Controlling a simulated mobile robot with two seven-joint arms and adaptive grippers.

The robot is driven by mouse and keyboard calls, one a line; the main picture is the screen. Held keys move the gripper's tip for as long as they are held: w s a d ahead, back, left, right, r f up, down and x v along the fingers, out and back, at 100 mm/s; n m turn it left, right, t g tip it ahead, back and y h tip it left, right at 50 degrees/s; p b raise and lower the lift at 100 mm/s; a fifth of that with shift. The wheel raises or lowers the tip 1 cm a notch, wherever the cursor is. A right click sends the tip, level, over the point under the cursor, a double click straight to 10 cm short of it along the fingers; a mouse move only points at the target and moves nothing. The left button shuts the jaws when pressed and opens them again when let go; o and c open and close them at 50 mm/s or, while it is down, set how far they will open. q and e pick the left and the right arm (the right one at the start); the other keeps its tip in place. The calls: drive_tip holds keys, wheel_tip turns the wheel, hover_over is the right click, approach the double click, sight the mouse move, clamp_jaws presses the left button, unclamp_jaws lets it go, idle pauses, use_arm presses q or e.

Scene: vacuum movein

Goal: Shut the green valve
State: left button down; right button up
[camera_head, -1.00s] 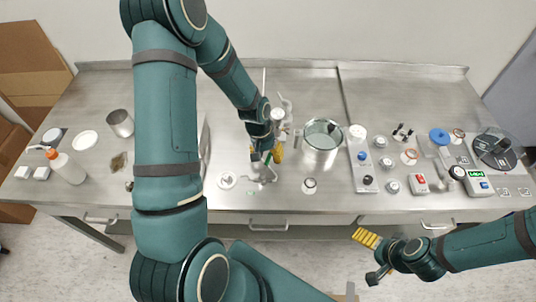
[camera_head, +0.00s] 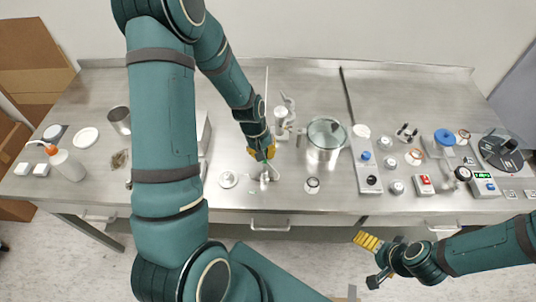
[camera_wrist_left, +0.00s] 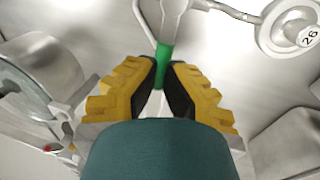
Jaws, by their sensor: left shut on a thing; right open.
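The green valve handle (camera_wrist_left: 164,52) shows in the left wrist view between my left gripper's fingertips, on a pale glass tube. In the head view the handle is hidden by that gripper. My left gripper (camera_head: 262,153) has yellow fingers and is low over the glass piece (camera_head: 268,175) at the table's front middle. In the left wrist view, its fingers (camera_wrist_left: 163,78) are shut on the green handle. My right gripper (camera_head: 374,258) is open and empty, in front of the table's front edge, away from the valve.
A glass vessel (camera_head: 326,140) stands right of my left gripper. A round disc (camera_head: 228,180), marked 26 in the left wrist view (camera_wrist_left: 300,28), lies to the left. A rack with knobs (camera_head: 367,178) and several small devices fill the right side. A wash bottle (camera_head: 66,163) stands far left.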

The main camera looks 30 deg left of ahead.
use_arm(q)
drive_tip(key=c, duration=1)
unclamp_jaws()
drive_tip(key=shift+s+f, duration=0.1)
drive_tip(key=shift+f, duration=0.05)
drive_tip(key=r, duration=0.4)
drive_tip(key=a+r, duration=0.1)
drive_tip(key=r, duration=0.3)
drive_tip(key=s+a+r, duration=0.1)
drive_tip(key=r, duration=0.3)
drive_tip(key=shift+s, duration=0.1)
drive_tip(key=shift+f, duration=0.1)
